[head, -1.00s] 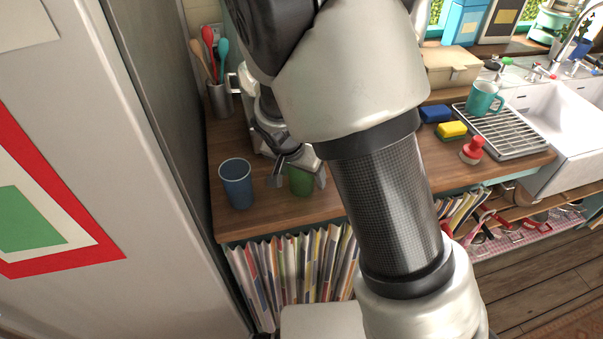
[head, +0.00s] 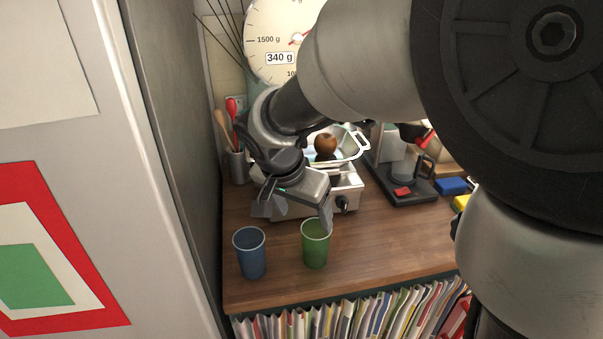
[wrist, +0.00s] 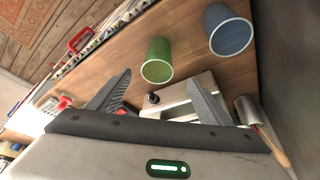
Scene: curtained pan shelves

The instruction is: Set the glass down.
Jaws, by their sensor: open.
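A green glass (head: 316,247) stands upright on the wooden counter near its front edge. A blue glass (head: 250,256) stands upright to its left, with a gap between them. My gripper (head: 295,214) is open and empty, behind and above the glasses. One fingertip overlaps the green glass's rim in the head view. In the wrist view the green glass (wrist: 158,60) is beyond my open fingertips (wrist: 158,80), with nothing between the fingers touching it, and the blue glass (wrist: 228,32) is farther right.
A kitchen scale with a round dial (head: 283,38) and a metal appliance (head: 347,190) stand behind my gripper. A utensil pot (head: 238,166) is at the back left. A dark-based coffee maker (head: 405,190) is to the right. A tall cabinet side (head: 170,120) bounds the left. Counter right of the green glass is clear.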

